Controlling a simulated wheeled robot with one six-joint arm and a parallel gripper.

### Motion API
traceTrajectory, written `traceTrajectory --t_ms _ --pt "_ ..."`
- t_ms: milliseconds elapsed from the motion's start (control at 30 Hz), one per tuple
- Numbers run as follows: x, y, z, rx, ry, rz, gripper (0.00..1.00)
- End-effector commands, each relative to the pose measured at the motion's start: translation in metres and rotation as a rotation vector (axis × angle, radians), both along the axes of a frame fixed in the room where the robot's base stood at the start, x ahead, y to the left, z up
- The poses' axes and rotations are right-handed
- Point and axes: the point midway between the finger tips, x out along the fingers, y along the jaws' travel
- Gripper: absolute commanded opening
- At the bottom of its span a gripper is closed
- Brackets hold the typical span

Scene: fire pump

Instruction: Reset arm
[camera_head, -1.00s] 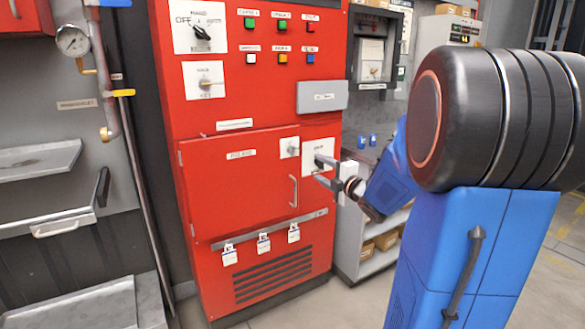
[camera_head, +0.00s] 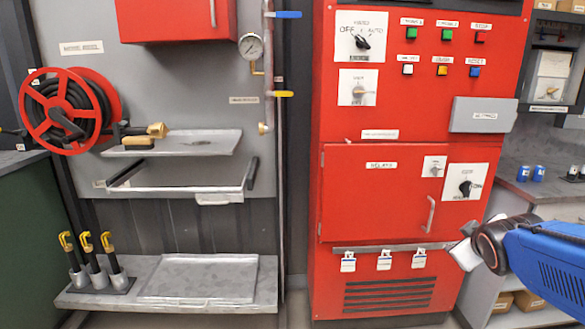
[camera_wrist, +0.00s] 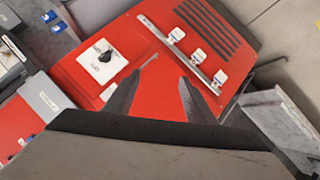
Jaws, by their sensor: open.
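In the wrist view the two dark fingers of my gripper (camera_wrist: 160,85) stand apart with nothing between them. Behind them is the red pump control cabinet (camera_wrist: 190,45). In the head view the cabinet (camera_head: 375,215) fills the centre right. My gripper (camera_head: 464,248) is at its lower right, beside and below a black rotary switch on a white plate (camera_head: 468,184). The same switch plate shows in the wrist view (camera_wrist: 103,60), left of the fingers. In the head view the fingertips are partly hidden by the wrist. The gripper appears apart from the switch.
A hose reel (camera_head: 70,110), metal shelves (camera_head: 185,142) and a low bench (camera_head: 200,275) stand at the left. The cabinet has a handle (camera_head: 431,214), hanging padlock tags (camera_head: 384,260) and a grey box (camera_head: 484,115). A shelf unit (camera_head: 540,185) stands at the right.

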Motion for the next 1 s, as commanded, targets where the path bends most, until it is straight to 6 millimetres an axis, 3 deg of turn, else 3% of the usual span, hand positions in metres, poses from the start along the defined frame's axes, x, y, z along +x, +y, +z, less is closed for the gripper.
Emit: traceTrajectory --t_ms 300,500,667,1000 --pt "-0.126 0.085 -0.048 0.410 0.259 -0.195 0.50" --pt "-0.185 0.120 -0.067 0.551 0.400 -0.264 0.50" --pt "-0.202 0.129 -0.071 0.586 0.442 -0.284 0.50" --pt "-0.202 0.128 -0.071 0.585 0.443 -0.285 0.50"
